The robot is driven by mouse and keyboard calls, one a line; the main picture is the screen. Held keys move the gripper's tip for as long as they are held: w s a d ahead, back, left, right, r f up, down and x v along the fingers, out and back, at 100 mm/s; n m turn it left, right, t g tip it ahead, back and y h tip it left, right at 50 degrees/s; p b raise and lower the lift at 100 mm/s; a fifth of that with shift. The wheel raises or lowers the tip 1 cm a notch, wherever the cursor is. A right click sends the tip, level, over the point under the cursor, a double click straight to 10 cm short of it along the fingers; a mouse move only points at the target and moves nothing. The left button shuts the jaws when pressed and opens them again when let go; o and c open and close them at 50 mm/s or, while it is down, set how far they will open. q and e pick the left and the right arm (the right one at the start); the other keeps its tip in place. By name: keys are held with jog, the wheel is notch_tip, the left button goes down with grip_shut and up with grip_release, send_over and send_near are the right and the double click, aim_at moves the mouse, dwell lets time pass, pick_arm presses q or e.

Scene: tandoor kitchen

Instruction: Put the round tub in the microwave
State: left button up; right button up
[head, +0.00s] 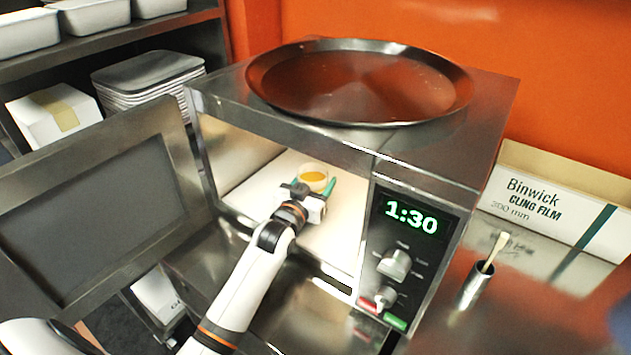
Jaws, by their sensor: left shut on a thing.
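The microwave (412,160) stands on the steel counter with its door (95,205) swung wide open to the left. Its lit inside is in view and the display reads 1:30. The round tub (314,172), small and pale with yellow-orange contents, is inside the cavity. My left gripper (313,189) reaches in through the opening and is shut on the tub from the front; its green-tipped fingers are at the tub's near side. I cannot tell whether the tub touches the cavity floor. My right gripper is not in view.
A wide dark round pan (360,85) sits on top of the microwave. A cling film box (550,205) and a small metal pot with a brush (477,285) stand to the right. A shelf with white tubs (90,15) and stacked trays (150,80) is at the left.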

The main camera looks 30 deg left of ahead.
pick_arm(q)
jog(key=o, duration=1.2)
jog(key=shift+c, duration=0.2)
jog(key=s+b, duration=0.1)
jog(key=s, duration=1.1)
jog(key=shift+d, duration=0.2)
